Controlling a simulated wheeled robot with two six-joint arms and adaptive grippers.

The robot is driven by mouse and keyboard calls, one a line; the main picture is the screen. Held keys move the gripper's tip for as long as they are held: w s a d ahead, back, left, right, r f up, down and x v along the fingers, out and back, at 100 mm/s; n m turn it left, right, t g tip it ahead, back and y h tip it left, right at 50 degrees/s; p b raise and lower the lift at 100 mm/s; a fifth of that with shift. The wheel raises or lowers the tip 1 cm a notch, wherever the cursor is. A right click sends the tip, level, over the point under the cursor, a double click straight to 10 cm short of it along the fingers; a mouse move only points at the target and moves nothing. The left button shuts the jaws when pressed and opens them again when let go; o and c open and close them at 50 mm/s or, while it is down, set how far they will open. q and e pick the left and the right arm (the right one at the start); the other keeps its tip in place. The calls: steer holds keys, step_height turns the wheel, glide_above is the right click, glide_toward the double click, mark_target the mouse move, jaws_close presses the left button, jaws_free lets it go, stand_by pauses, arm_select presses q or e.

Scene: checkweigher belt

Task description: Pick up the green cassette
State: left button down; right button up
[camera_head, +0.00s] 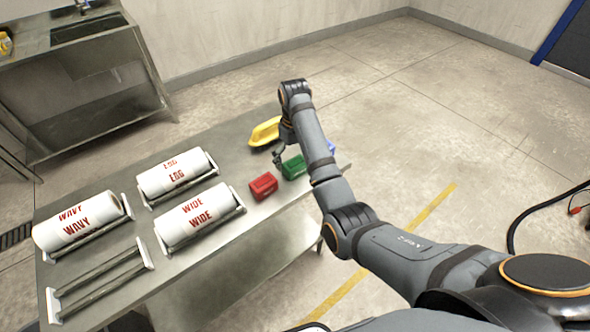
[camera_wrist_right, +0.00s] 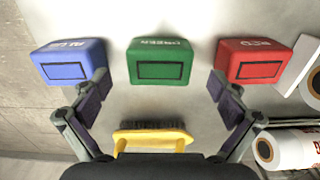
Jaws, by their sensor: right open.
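The green cassette (camera_head: 294,168) sits on the metal table between the red cassette (camera_head: 263,186) and the blue cassette (camera_head: 331,147), which is mostly hidden by my right arm. In the right wrist view the green cassette (camera_wrist_right: 160,62) is centred, with the blue cassette (camera_wrist_right: 70,63) on the left and the red cassette (camera_wrist_right: 249,61) on the right. My right gripper (camera_wrist_right: 158,88) is open and empty, its two fingers spread to either side of the green cassette's line, apart from it. In the head view the right gripper (camera_head: 281,154) is beside the green cassette. My left gripper is not in view.
A yellow-handled brush (camera_head: 265,132) lies near the table's far edge, and shows close below the fingers in the wrist view (camera_wrist_right: 152,138). Labelled white rolls (camera_head: 177,174) rest on racks at the left. An empty rack (camera_head: 98,283) stands at the front left.

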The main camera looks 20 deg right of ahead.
mark_target(295, 162)
step_height(295, 162, down, 4)
steer(key=shift+r, duration=0.2)
steer(key=c, duration=1.3)
